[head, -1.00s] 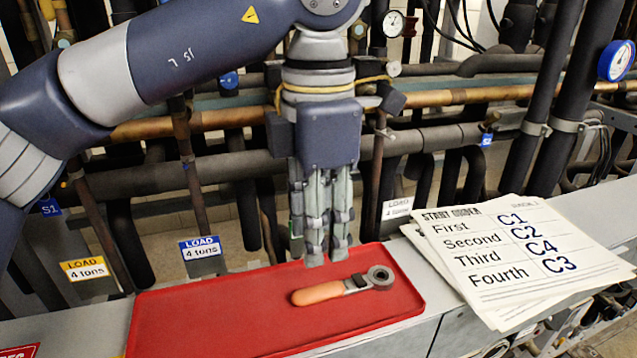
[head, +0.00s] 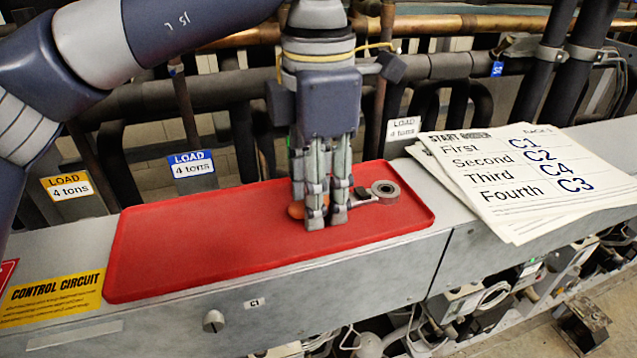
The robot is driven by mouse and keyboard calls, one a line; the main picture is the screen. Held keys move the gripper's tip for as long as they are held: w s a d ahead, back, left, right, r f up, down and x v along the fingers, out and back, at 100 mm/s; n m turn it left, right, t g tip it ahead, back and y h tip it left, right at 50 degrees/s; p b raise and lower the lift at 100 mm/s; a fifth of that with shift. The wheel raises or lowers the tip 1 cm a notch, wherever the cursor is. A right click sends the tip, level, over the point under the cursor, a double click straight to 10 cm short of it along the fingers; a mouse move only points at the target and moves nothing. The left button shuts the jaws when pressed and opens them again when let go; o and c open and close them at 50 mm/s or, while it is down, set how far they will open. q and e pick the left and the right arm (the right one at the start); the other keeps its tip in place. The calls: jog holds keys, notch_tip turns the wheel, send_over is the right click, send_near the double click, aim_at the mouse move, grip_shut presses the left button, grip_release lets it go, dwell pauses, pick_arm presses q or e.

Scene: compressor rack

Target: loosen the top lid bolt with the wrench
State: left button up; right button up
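The wrench lies on the red tray, with an orange handle (head: 296,210) and a round grey ring head (head: 385,190). My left gripper (head: 326,224) points straight down over the wrench, with its fingertips at the handle and hiding most of it. The fingers stand close together, but I cannot tell whether they are closed on the handle. The wrench appears to rest on the tray. The lid bolt cannot be made out in this view. My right gripper is out of view.
The red tray (head: 180,255) sits on a grey ledge (head: 250,320). Papers listing a start order (head: 520,175) lie to its right. Dark pipes (head: 420,68) run behind, with load tags (head: 190,163) below them. The tray's left part is free.

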pick_arm(q)
grip_shut()
jog(key=shift+r+p, duration=0.5)
jog(key=shift+r, duration=0.2)
notch_tip(320, 180, up, 6)
jog(key=p, duration=0.4)
jog(key=shift+p, duration=0.3)
jog(key=shift+f, duration=0.15)
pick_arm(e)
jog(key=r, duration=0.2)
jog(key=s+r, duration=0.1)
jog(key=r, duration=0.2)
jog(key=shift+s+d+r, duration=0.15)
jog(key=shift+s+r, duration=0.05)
